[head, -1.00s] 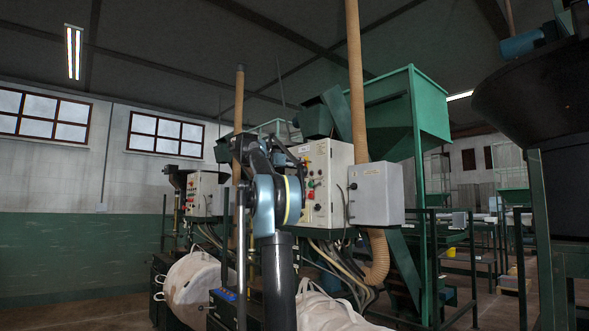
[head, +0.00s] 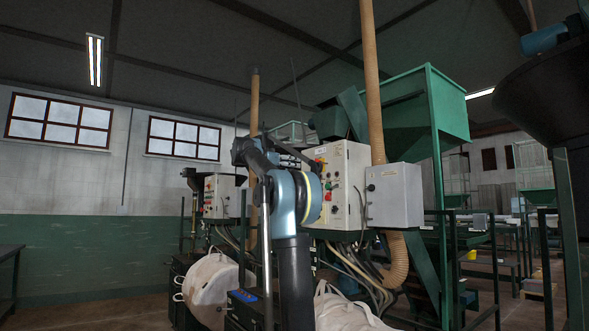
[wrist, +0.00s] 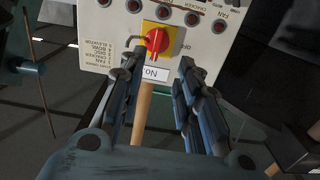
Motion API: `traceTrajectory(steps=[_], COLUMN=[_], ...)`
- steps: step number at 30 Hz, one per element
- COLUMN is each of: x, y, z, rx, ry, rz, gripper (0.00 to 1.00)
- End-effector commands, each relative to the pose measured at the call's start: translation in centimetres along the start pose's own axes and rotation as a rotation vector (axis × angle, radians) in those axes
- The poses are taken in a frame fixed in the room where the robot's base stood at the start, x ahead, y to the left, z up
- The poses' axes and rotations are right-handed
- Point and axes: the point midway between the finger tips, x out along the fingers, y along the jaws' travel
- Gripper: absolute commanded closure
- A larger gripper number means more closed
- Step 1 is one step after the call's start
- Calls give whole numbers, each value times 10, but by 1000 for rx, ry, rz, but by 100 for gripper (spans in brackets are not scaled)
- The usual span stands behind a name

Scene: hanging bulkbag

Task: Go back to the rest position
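My gripper (wrist: 158,75) is open in the wrist view, its two dark, jointed fingers well apart with nothing between them. No contact with the switch is visible. In the head view my arm (head: 289,205) rises in front of the white control box (head: 342,185), bent at a blue-grey joint. The gripper's fingers cannot be made out there.
A grey box (head: 394,196) and a tan pipe (head: 372,85) stand right of the control box. A green hopper (head: 450,105) is behind. White bulk bags (head: 207,288) hang low in front. A dark table (head: 10,270) is at far left, with open floor beside it.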

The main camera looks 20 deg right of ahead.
Motion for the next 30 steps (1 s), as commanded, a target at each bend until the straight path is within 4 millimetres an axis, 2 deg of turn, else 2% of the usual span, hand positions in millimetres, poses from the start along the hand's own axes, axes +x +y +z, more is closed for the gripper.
traceTrajectory(steps=[15,19,23,30], x=[0,-1,-5,-23], y=[0,11,37,102], z=[0,12,45,138], rx=[-1,-23,-91,-262], ry=[-1,-31,-115,-335], rz=[0,4,7,-20], gripper=[69,69,69,69])
